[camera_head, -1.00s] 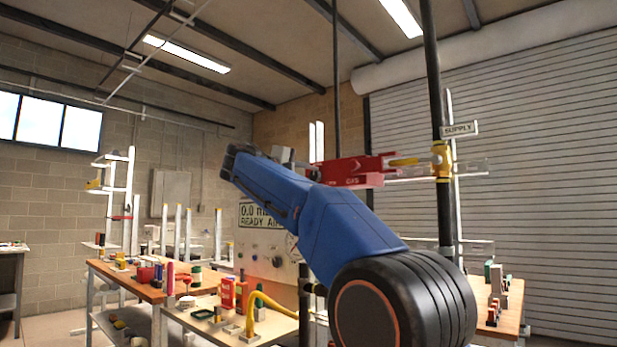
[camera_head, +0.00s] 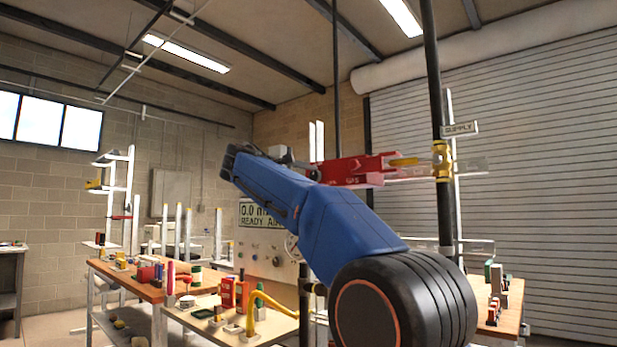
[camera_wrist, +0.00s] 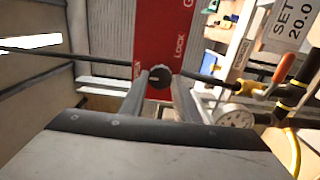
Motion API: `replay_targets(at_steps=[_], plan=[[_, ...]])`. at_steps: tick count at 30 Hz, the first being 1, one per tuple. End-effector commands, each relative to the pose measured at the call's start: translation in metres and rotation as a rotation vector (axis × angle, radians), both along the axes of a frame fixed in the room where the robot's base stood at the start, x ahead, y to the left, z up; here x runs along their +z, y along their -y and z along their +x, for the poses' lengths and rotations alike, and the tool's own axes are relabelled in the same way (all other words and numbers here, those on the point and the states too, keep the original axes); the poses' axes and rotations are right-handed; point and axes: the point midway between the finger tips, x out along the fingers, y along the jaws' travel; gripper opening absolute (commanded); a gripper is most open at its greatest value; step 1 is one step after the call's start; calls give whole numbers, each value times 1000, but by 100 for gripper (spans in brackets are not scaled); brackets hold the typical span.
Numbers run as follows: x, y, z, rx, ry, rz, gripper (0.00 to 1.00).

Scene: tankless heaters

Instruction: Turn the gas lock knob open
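The red gas lock housing (camera_wrist: 165,30), with white lettering including "LOCK", runs up the wrist view, its text turned sideways. It also shows in the head view (camera_head: 350,168), beyond my arm.
A dark vertical pipe with a yellow valve (camera_head: 441,160) and a supply sign (camera_head: 460,129) stands right of the housing. A white gauge (camera_wrist: 234,117) and yellow fittings lie right in the wrist view. Cluttered benches (camera_head: 130,283) stand lower left.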

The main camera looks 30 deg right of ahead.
Motion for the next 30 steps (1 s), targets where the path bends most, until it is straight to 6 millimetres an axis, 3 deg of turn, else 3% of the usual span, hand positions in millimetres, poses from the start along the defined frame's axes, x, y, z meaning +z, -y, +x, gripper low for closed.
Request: replay_targets(at_steps=[1, 3, 16, 30], plan=[[-1, -1, 1, 1, -1, 1, 38], [-1, 0, 1, 1, -1, 1, 48], [0, -9, -3, 1, 1, 1, 48], [0, -84, -29, 4, 1, 0, 48]])
